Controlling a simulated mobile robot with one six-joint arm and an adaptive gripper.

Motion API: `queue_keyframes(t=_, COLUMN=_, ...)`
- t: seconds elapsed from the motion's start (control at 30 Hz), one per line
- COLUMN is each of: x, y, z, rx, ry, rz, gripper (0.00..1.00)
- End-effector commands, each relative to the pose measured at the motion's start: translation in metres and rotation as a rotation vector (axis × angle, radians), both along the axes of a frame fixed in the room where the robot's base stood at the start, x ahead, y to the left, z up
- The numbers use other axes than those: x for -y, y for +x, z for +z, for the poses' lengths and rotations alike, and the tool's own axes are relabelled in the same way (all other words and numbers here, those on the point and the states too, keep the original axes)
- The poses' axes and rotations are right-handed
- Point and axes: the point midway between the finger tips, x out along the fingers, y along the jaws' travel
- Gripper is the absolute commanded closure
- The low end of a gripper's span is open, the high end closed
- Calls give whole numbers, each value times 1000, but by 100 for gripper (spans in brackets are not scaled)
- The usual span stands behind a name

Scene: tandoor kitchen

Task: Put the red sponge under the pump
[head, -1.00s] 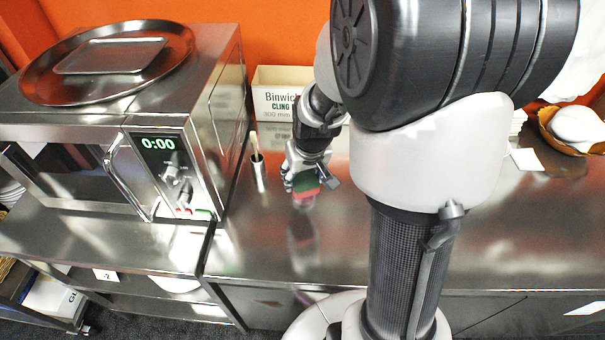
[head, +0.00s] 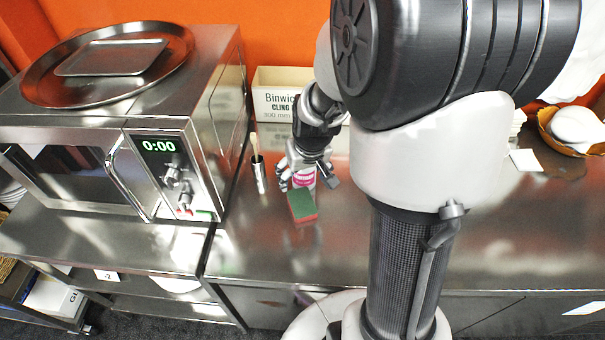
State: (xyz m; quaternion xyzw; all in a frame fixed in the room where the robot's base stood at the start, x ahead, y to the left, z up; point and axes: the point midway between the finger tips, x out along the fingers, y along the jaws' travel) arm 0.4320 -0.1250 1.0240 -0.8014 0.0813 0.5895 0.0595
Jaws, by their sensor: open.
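The red sponge (head: 303,217) sits on the steel counter, with a green top face and a red lower edge showing. A bottle with a pink and white label (head: 303,178) stands just behind it; this may be the pump, but its top is hidden by my gripper. My gripper (head: 308,183) is open, pointing down, its fingers on either side of the labelled bottle in the picture and just behind the sponge. The sponge is outside the fingers. I cannot tell whether the sponge touches the bottle.
A steel oven (head: 215,120) with trays on top stands at the left. A metal cup with a wooden handle in it (head: 260,175) is left of my gripper. A cling film box (head: 278,95) stands behind.

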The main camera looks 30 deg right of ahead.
Motion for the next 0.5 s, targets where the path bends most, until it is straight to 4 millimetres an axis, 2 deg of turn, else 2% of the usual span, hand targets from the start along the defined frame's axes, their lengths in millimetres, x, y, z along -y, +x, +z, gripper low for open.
queue_keyframes(t=0.03, x=0, y=-1, z=14, rx=5, ry=-2, rz=0, gripper=27)
queue_keyframes(t=0.3, x=-4, y=-20, z=74, rx=7, ry=-2, rz=0, gripper=27)
queue_keyframes(t=0.5, x=-6, y=-30, z=105, rx=3, ry=-1, rz=0, gripper=27)
